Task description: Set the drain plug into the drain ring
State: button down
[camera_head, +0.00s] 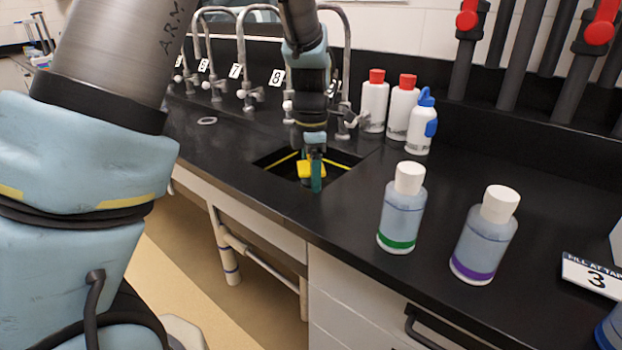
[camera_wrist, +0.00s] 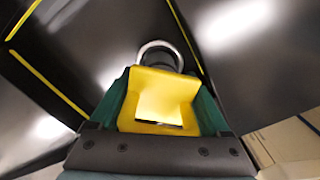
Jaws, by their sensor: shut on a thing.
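My gripper (camera_head: 311,172) points down into the black sink (camera_head: 342,172), its teal fingers shut on the yellow drain plug (camera_head: 303,169). In the wrist view, the gripper (camera_wrist: 160,92) has one finger on each side of the yellow plug (camera_wrist: 158,103). A silvery ring, which looks like the drain ring (camera_wrist: 158,43), shows just beyond the plug there. The plug hides its near part. I cannot tell the height of the plug over the ring, and the plug's underside is hidden.
Yellow lines (camera_wrist: 48,80) run along the sink. Taps (camera_head: 243,60) stand behind it. White bottles with red caps (camera_head: 374,105) and a blue-topped bottle (camera_head: 421,128) stand right of it. Two white-capped bottles (camera_head: 401,210) stand nearer. A pale ring (camera_head: 207,121) lies on the counter to the left.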

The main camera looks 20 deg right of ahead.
jog(key=shift+f, duration=0.15)
jog(key=shift+f, duration=0.1)
jog(key=shift+f, duration=0.25)
jog(key=shift+c, duration=0.6)
grip_release()
jog(key=shift+r, duration=0.1)
